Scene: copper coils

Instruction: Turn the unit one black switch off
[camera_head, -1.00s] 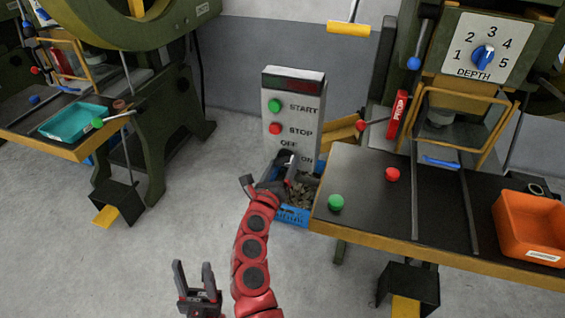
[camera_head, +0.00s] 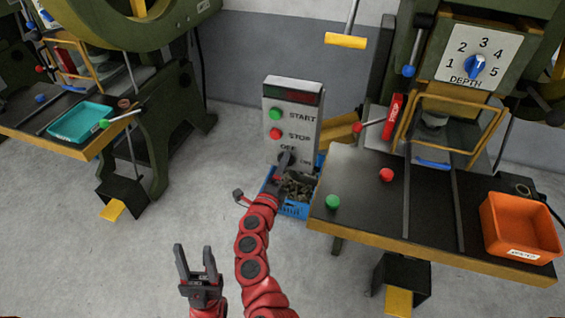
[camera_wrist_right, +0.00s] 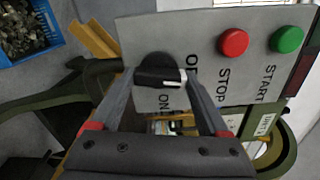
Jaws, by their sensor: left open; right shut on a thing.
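The grey control box (camera_head: 292,100) stands behind the blue crate, with a green START button (camera_head: 275,114), a red STOP button (camera_head: 276,133) and OFF and ON labels. My right gripper (camera_head: 285,158) is at the lower part of its face and mostly hides the switch in the head view. In the right wrist view the black switch (camera_wrist_right: 155,70) sits between the fingertips, which are shut on it. Its white mark points right, beside the partly hidden OFF label; ON shows below the knob. My left gripper (camera_head: 196,262) is open and empty over the floor.
A blue crate (camera_head: 294,209) with metal bits stands below the box. To the right is a press table (camera_head: 380,220) with a green button (camera_head: 332,202), a red button (camera_head: 386,174) and an orange bin (camera_head: 520,228).

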